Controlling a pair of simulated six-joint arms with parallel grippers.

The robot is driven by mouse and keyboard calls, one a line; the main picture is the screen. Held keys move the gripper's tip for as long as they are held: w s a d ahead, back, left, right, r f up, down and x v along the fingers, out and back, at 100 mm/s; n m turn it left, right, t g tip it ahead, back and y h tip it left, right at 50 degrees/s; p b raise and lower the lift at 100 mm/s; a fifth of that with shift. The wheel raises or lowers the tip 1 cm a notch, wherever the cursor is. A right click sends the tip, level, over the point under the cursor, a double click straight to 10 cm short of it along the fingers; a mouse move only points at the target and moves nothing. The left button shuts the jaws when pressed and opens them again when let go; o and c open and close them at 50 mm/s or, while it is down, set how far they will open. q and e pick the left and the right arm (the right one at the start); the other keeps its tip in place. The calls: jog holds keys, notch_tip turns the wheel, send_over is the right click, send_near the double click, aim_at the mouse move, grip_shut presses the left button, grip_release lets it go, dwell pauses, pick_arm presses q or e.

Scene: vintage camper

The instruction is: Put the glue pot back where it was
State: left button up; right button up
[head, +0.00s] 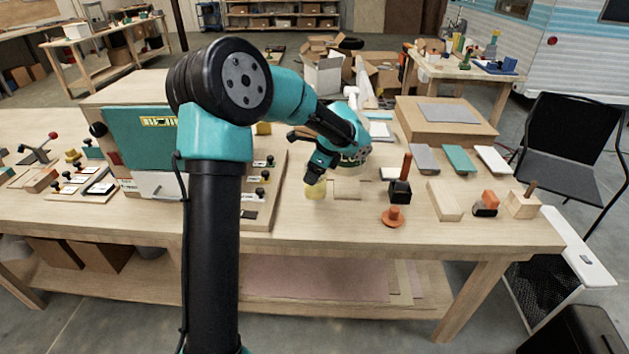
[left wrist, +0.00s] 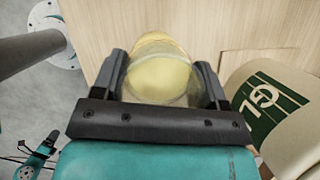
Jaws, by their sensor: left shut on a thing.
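The glue pot (head: 316,189), a small clear jar with pale yellow contents, is at the middle of the workbench. My left gripper (head: 318,174) comes down on it from above and is shut on it. In the left wrist view the glue pot (left wrist: 158,76) sits between the two fingers, one on each side. I cannot tell whether its base touches the bench.
A cream tub with a green label reading "GL" (left wrist: 272,105) stands close beside the pot. A black holder with an orange handle (head: 400,190) and an orange knob (head: 393,217) are farther right. The front bench edge is clear.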

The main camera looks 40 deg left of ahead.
pick_arm(q)
jog(key=shift+f, duration=1.75)
jog(key=shift+f, duration=0.15)
jog(key=o, duration=1.4)
jog(key=v, duration=1.2)
jog(key=shift+w+d, duration=0.1)
jog(key=shift+d, duration=0.05)
